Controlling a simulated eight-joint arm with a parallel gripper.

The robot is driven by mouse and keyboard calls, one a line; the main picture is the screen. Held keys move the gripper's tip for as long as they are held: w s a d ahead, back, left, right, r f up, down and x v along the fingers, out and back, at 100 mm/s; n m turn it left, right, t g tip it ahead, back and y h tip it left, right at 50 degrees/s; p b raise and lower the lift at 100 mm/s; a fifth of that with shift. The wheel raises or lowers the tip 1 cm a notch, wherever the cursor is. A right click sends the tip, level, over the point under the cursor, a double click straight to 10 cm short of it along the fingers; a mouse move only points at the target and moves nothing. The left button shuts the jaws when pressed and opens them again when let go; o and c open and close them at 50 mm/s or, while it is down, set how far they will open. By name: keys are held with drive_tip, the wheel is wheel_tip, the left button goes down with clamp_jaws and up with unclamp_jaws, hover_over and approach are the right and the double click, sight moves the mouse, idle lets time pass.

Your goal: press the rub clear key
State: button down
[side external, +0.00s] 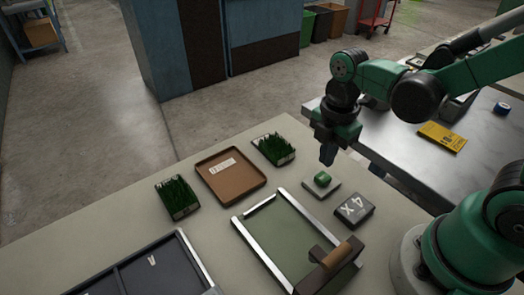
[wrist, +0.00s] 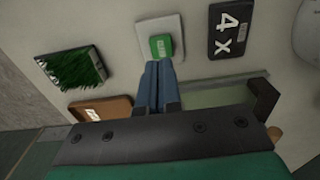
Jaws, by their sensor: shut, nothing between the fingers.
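A green key (side external: 322,179) sits on a pale square base (side external: 325,193) on the table, right of the turf tray. I take it for the rub clear key, though its label is too small to read. In the wrist view the green key (wrist: 161,46) stands on its pale base (wrist: 147,29). My gripper (side external: 328,157) is shut and empty, pointing down, and appears above the key in the side external view. In the wrist view its blue fingertips (wrist: 158,68) overlap the near edge of the key; I cannot tell if they touch it.
A black block marked "4 x" (side external: 355,208) lies right of the key. A green panel with metal rails and a wooden handle (side external: 285,232) lies in front. A brown tray (side external: 230,178), two turf samples (side external: 177,198) (side external: 273,150) and a dark divided tray (side external: 150,270) stand to the left.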

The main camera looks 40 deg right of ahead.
sight(322, 176)
drive_tip(key=shift+f, duration=1.7)
drive_tip(key=shift+f, duration=0.1)
drive_tip(key=shift+f, duration=0.9)
drive_tip(key=shift+r, duration=0.1)
wheel_tip(322, 176, up, 14)
drive_tip(key=m+t, duration=0.2)
drive_tip(key=m, duration=0.4)
drive_tip(key=w+m+t, duration=0.1)
drive_tip(key=m+t, duration=0.1)
drive_tip(key=m, duration=0.4)
drive_tip(key=f+m+t, duration=0.1)
drive_tip(key=m+t, duration=0.2)
drive_tip(key=m, duration=0.3)
drive_tip(key=shift+w+d+f, duration=0.1)
drive_tip(key=shift+w+d, duration=0.05)
drive_tip(key=shift+d, duration=0.15)
